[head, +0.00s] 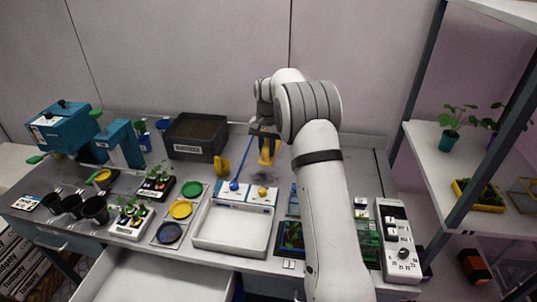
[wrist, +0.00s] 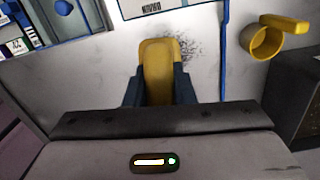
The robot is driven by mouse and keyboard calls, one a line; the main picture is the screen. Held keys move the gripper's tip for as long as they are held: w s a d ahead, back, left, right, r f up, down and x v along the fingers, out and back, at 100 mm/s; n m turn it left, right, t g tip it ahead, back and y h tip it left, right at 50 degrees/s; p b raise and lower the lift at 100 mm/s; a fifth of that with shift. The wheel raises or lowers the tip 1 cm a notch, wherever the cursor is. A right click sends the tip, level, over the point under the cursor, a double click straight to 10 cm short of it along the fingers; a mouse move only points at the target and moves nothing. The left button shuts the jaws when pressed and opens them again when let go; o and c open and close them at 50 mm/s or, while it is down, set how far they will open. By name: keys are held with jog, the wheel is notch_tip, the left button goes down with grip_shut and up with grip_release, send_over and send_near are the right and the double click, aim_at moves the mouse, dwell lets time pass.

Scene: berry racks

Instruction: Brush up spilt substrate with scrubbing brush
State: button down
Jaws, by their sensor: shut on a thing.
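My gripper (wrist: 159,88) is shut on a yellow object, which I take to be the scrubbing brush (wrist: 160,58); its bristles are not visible. In the head view the yellow brush (head: 266,157) shows below my gripper (head: 266,143), low over the grey bench, partly hidden by my arm. Dark specks of spilt substrate (wrist: 190,47) lie on the bench right beside the brush in the wrist view. I cannot tell whether the brush touches the bench.
A yellow scoop (head: 221,167) and a thin blue rod (head: 241,160) stand left of the brush. A dark substrate bin (head: 197,153) is further left. A white tray (head: 232,247) lies in front. Seedlings and pots crowd the left; a control box (head: 398,240) is at right.

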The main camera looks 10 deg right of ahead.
jog(key=w+a+r+m+t+y+p, duration=0.1)
jog(key=w+a+m+t+p, duration=0.15)
jog(key=w+m, duration=0.6)
jog(key=w+a+r+m+t+y+p, duration=0.1)
jog(key=w+m+t+p, duration=0.2)
jog(key=m, duration=1.1)
jog(key=shift+m+g, duration=0.25)
jog(key=shift+g, duration=0.5)
jog(key=f+b, duration=0.2)
jog(key=f, duration=0.1)
jog(key=w+f+b, duration=0.1)
jog(key=f, duration=0.1)
jog(key=shift+d+b, duration=0.25)
jog(key=shift+b, duration=0.15)
